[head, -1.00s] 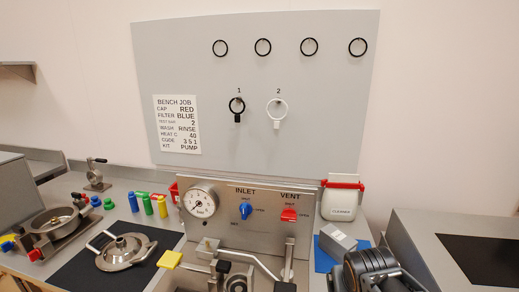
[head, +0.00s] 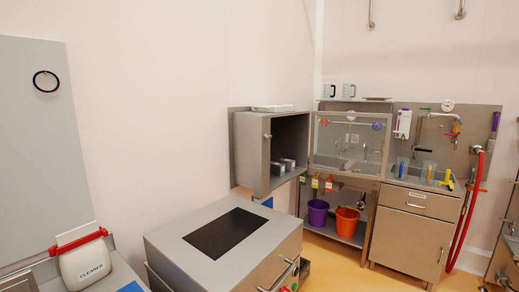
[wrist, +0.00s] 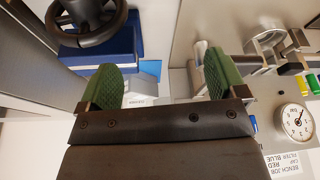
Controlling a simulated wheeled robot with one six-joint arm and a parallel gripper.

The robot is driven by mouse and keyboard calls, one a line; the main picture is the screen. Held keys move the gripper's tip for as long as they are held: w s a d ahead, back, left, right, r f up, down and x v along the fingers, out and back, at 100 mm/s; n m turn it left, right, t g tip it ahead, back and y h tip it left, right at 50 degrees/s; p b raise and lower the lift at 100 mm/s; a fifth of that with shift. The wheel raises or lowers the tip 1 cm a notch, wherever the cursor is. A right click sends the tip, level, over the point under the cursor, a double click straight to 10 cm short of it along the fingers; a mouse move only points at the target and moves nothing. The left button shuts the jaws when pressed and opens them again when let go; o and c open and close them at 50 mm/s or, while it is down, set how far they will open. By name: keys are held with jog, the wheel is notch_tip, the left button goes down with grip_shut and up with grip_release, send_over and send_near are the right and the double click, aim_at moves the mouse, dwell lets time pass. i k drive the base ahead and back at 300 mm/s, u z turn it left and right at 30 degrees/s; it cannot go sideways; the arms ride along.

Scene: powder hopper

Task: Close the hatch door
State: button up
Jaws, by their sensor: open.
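The hatch is a grey steel box (head: 251,155) on the wall in the middle of the head view. Its front is open, and small grey blocks show inside. A framed, see-through panel that looks like the hatch door (head: 346,145) stands swung out to the right of the opening, with sinks visible through or in it. My gripper (wrist: 164,85) shows only in the wrist view, its two green-padded fingers wide apart with nothing between them. The hatch door is not recognisable in the wrist view, so the gripper appears to be away from it.
A grey box with a dark top panel (head: 223,233) stands in front of the hatch. Purple (head: 318,212) and orange (head: 347,221) buckets sit on a low shelf under the door. A sink unit (head: 417,205) is at right. The wrist view shows a pressure gauge (wrist: 295,119) near the gripper.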

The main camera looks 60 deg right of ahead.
aim_at(386, 141)
jog(key=z, duration=0.55)
jog(key=k, duration=1.2)
jog(key=z, duration=1.35)
jog(key=i, duration=0.5)
jog(key=z, duration=1.35)
jog(key=i, duration=1.05)
jog(key=z, duration=0.5)
jog(key=i, duration=1.95)
jog(key=u, duration=0.4)
